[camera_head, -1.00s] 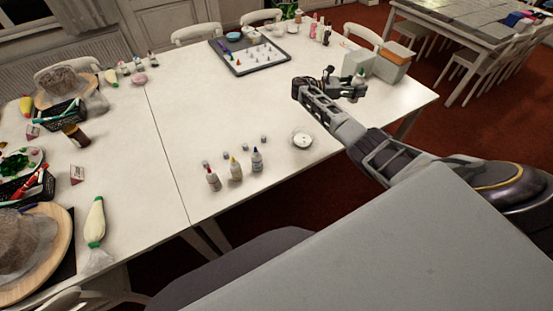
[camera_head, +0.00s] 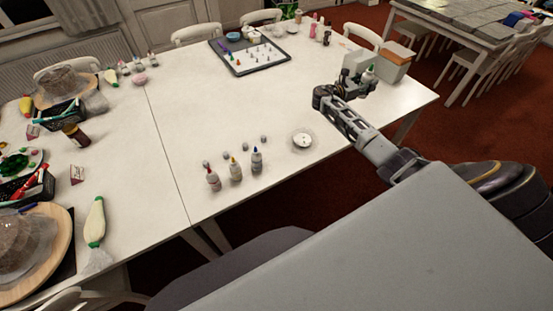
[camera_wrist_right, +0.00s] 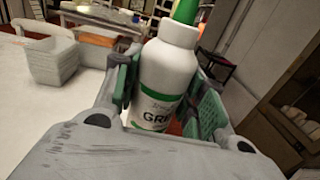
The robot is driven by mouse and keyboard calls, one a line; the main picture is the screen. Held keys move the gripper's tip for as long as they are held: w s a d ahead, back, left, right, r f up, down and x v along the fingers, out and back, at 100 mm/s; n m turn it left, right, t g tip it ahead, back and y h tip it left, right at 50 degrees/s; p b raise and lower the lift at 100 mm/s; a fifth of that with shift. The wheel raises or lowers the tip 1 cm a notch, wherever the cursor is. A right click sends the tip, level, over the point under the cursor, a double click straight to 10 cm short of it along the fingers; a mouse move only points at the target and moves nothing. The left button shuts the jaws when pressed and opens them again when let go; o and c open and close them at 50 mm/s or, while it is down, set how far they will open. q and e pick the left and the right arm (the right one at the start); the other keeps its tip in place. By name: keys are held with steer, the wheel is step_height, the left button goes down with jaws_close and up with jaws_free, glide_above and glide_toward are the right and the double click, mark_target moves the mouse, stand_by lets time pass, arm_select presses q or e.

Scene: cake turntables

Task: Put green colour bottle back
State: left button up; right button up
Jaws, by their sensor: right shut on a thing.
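A white bottle with a green cap and a label beginning "GR" (camera_wrist_right: 165,75) stands between the fingers of my right gripper in the right wrist view. My right gripper (camera_head: 366,78) is shut on this green colour bottle, whose green tip shows in the head view (camera_head: 371,69). It holds the bottle above the right part of the white table, near the white and orange boxes. Three similar bottles, with red (camera_head: 213,179), yellow (camera_head: 235,168) and blue (camera_head: 256,160) tips, stand in a row near the table's front edge. My left gripper is not in view.
Several small caps and a small white dish (camera_head: 302,140) lie by the bottle row. A grey tray (camera_head: 262,69) with small pieces is at the back. The orange-topped box (camera_head: 397,62) stands close to my right gripper. The table's middle is clear.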

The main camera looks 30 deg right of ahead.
steer(key=w+a+f+n+t+y, duration=0.2)
steer(key=a+f+n+t+y, duration=0.25)
steer(key=a+t, duration=0.4)
steer(key=w+a+f+n+t+y, duration=0.25)
steer(key=a+f+n+t, duration=0.3)
steer(key=a, duration=0.65)
steer(key=s+a+n+t+y, duration=0.1)
steer(key=s+a+n+y, duration=0.2)
steer(key=a, duration=0.6)
steer(key=s+a+n+t+y, duration=0.2)
steer(key=s+a+y, duration=0.2)
steer(key=a, duration=0.6)
steer(key=s+a+n+t+y, duration=0.1)
steer(key=s+a+n+y, duration=0.2)
steer(key=a, duration=0.6)
steer(key=shift+s+a+r+n+y, duration=0.3)
steer(key=shift+s+r+y, duration=0.1)
steer(key=shift+s+y, duration=0.45)
steer(key=shift+s+a+f+b, duration=0.1)
steer(key=shift+a+b, duration=0.05)
steer(key=shift+b, duration=0.25)
